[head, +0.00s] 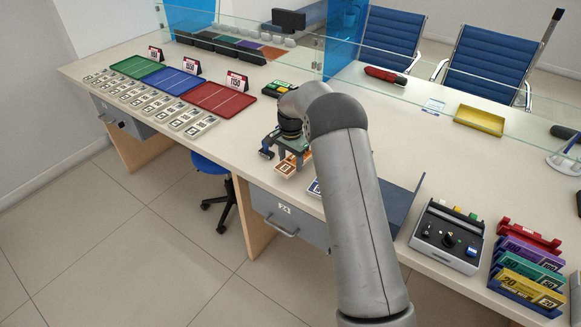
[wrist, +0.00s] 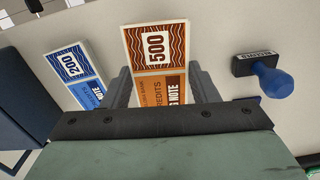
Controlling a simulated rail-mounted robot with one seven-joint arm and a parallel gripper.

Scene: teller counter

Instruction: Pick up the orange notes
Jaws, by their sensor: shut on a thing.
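The orange notes (wrist: 156,47), a bundle marked 500, are between the two fingers of my gripper (wrist: 160,84) in the wrist view. The gripper is shut on them, with a finger against each long side. The near part of the bundle is hidden behind the gripper body. In the head view the orange notes (head: 286,168) show under my gripper (head: 291,156), over the front part of the counter. I cannot tell whether they touch the counter.
Blue notes (wrist: 74,66) marked 200 lie left of the orange notes in the wrist view. A blue-handled stamp (wrist: 272,80) stands at right.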

